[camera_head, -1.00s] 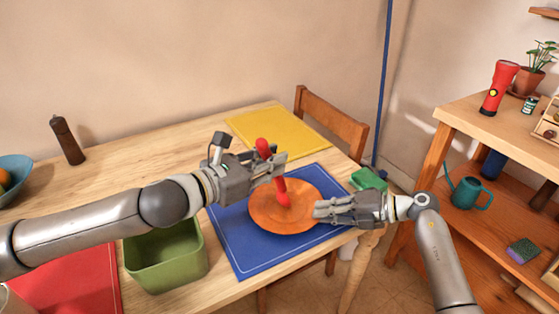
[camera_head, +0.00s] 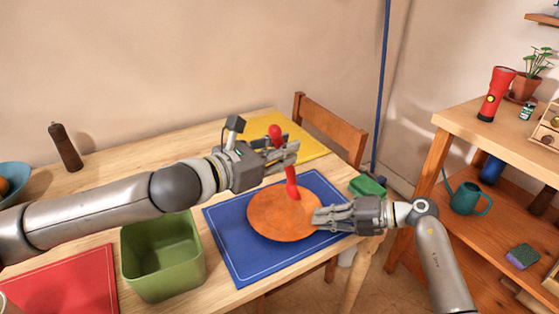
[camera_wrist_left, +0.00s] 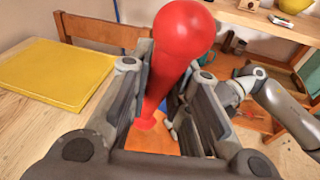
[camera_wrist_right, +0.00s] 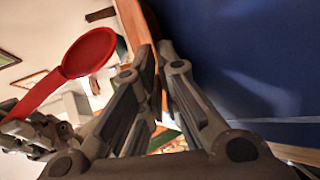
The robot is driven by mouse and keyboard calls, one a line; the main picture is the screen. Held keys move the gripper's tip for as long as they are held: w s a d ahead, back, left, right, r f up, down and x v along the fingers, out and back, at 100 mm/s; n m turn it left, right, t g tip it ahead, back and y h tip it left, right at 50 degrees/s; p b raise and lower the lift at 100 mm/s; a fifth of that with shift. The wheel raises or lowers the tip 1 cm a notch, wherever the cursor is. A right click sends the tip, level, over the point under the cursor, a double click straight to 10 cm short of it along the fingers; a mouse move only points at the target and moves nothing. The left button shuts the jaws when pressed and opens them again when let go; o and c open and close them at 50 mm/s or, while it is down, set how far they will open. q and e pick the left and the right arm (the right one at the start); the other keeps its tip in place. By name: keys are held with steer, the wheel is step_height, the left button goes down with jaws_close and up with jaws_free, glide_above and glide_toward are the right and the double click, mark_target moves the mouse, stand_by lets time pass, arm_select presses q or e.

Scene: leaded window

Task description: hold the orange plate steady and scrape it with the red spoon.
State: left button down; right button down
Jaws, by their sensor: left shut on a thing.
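The orange plate (camera_head: 270,215) lies over the blue mat (camera_head: 225,235). My left gripper (camera_head: 285,156) is shut on the handle of the red spoon (camera_head: 292,190) above the plate's far side. The spoon is nearly upright, bowl down at the plate's far right part. Its handle fills the gap between the fingers in the left wrist view (camera_wrist_left: 160,85). My right gripper (camera_head: 318,216) is at the plate's right rim, its fingers closed around the edge. In the right wrist view the spoon's bowl (camera_wrist_right: 90,52) is very close to the plate's edge (camera_wrist_right: 128,25); contact is unclear.
A green bin (camera_head: 165,285) and a red mat (camera_head: 70,290) are left of the blue mat. A yellow mat (camera_head: 300,150) lies behind, by a wooden chair (camera_head: 330,128). Shelves (camera_head: 460,128) stand at the right.

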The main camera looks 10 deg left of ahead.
arm_select(q)
steer(key=shift+r, duration=2.25)
arm_select(e)
steer(key=c, duration=1.6)
jaws_free()
steer(key=shift+o, duration=0.2)
steer(key=shift+f, duration=0.15)
steer(key=shift+s+d, duration=0.1)
steer(key=shift+d, duration=0.3)
steer(key=v, duration=0.7)
steer(key=shift+r, duration=0.35)
arm_select(q)
steer(key=shift+f, duration=0.1)
arm_select(e)
steer(key=shift+d, duration=0.1)
